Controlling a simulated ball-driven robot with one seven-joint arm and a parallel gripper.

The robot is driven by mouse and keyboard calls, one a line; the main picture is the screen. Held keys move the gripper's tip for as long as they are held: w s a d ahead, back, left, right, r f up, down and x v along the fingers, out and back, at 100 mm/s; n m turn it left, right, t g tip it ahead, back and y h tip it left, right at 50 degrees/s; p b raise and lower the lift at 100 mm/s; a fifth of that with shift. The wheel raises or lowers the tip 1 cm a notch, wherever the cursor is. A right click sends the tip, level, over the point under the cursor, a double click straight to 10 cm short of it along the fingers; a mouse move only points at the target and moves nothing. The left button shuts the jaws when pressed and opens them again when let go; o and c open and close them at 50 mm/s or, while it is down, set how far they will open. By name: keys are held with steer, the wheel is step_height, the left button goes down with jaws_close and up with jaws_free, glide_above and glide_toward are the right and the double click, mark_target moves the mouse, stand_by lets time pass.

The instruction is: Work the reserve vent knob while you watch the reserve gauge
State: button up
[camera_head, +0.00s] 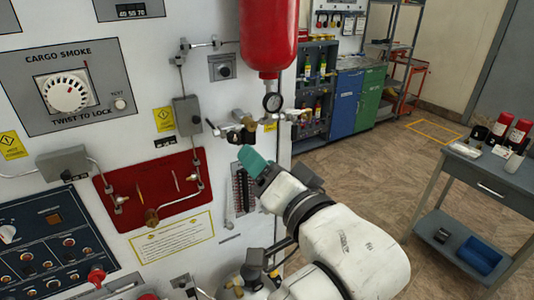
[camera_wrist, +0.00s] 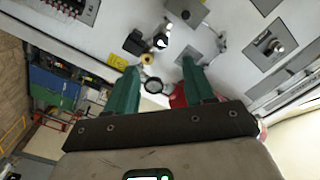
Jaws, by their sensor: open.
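A small round gauge (camera_head: 272,102) with a dark rim and pale face hangs under the red cylinder (camera_head: 268,38); its reading is too small to make out. Left of it, a valve with a black and brass body (camera_head: 240,131) sits on the wall panel; I cannot tell which part is the vent knob. My gripper (camera_head: 252,158), with teal fingers, is just below the valve, apart from it. In the wrist view, my gripper (camera_wrist: 158,76) is open and empty. The gauge (camera_wrist: 152,85) shows between its fingers, beyond them, and the black valve part (camera_wrist: 133,43) lies further up.
The wall panel holds a cargo smoke dial (camera_head: 68,93), a red plate (camera_head: 155,190) with piping, and a switch panel (camera_head: 45,245). A grey table (camera_head: 490,172) with red bottles stands at the right. Blue and green cabinets (camera_head: 347,100) stand behind. The floor between is clear.

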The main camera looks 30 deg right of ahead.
steer(key=shift+s+p, duration=0.65)
steer(key=shift+p, duration=0.35)
stand_by(1.0)
steer(key=s+d+f+n+g+h+b, duration=0.1)
steer(key=s+d+f+n+g, duration=0.2)
steer(key=f, duration=0.8)
steer(key=s+d+f+n+g, duration=0.1)
steer(key=s+d+f+g, duration=0.3)
steer(key=f, duration=0.7)
steer(key=s+f+n+g+b, duration=0.1)
steer(key=s+f+n+g, duration=0.3)
steer(key=s+f+g, duration=0.6)
steer(key=s+f, duration=0.7)
steer(key=s, duration=0.1)
steer(key=shift+s+d+n+y, duration=0.2)
steer(key=shift+d+n+y, duration=0.1)
steer(key=shift+y, duration=0.1)
steer(key=shift+f, duration=0.1)
